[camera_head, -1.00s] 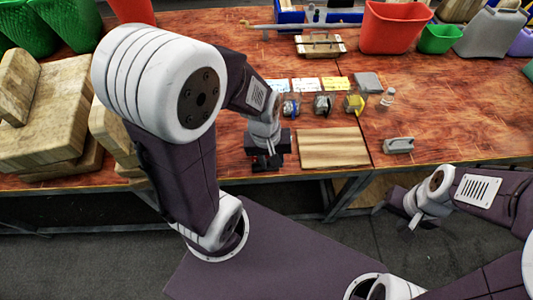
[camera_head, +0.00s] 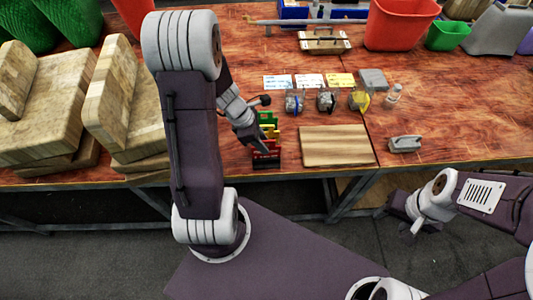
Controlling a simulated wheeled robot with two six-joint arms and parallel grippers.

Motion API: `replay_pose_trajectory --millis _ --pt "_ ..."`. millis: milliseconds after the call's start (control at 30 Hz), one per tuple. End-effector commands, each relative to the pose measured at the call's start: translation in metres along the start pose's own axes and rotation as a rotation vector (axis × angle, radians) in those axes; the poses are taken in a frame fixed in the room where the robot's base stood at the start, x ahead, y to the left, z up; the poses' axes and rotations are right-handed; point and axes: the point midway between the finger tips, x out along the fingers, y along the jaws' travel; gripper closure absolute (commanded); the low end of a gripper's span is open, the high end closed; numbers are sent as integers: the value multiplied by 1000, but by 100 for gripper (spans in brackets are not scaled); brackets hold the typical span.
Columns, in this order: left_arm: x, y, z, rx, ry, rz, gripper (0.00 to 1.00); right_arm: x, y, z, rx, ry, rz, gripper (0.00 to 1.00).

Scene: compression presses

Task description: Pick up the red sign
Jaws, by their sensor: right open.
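The red sign (camera_head: 266,155) is a small red piece at the front of a small dark rack (camera_head: 266,165) near the table's front edge. A yellow sign (camera_head: 270,131) and a green sign (camera_head: 267,117) stand behind it. My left gripper (camera_head: 263,147) comes down from the upper left, tilted, with its tip at or very near the red sign. Its jaws are too small and overlapped to tell open from shut, and I cannot tell whether they touch the sign. My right gripper (camera_head: 408,222) is open and empty, off the table's front edge at the right.
A wooden board (camera_head: 336,146) lies right of the rack, with a grey handled block (camera_head: 405,144) further right. Behind are several small devices (camera_head: 326,101) and cards (camera_head: 309,80). Wooden blocks (camera_head: 128,110) are stacked at left. The right part of the table is mostly clear.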

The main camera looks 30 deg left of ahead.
Motion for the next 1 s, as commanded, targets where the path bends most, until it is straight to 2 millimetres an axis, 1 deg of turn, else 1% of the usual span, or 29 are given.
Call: replay_pose_trajectory --millis 33,167,233,400,500,733,767,800,867,900,1000 --pt "8 -1 -1 2 0 -3 67 4 0 0 0 0 0 47" --pt "11 0 0 2 1 0 67 4 0 0 0 0 0 47" --pt "17 0 0 3 1 -2 67 7 0 1 0 0 0 47" --pt "51 -1 -2 4 1 -4 67 21 0 2 0 0 0 47" --pt "62 0 -1 5 2 -2 67 25 0 3 0 0 0 47" --pt "62 0 0 3 1 0 67 23 0 2 0 0 0 47" --pt "62 0 0 3 1 0 70 23 0 2 0 0 0 47" --pt "62 0 0 3 1 0 81 23 0 2 0 0 0 47" --pt "62 0 0 3 1 0 98 23 0 2 0 0 0 47" --pt "62 0 0 3 1 0 100 23 0 2 0 0 0 47" --pt "62 0 0 4 1 0 100 23 0 2 0 0 0 47"
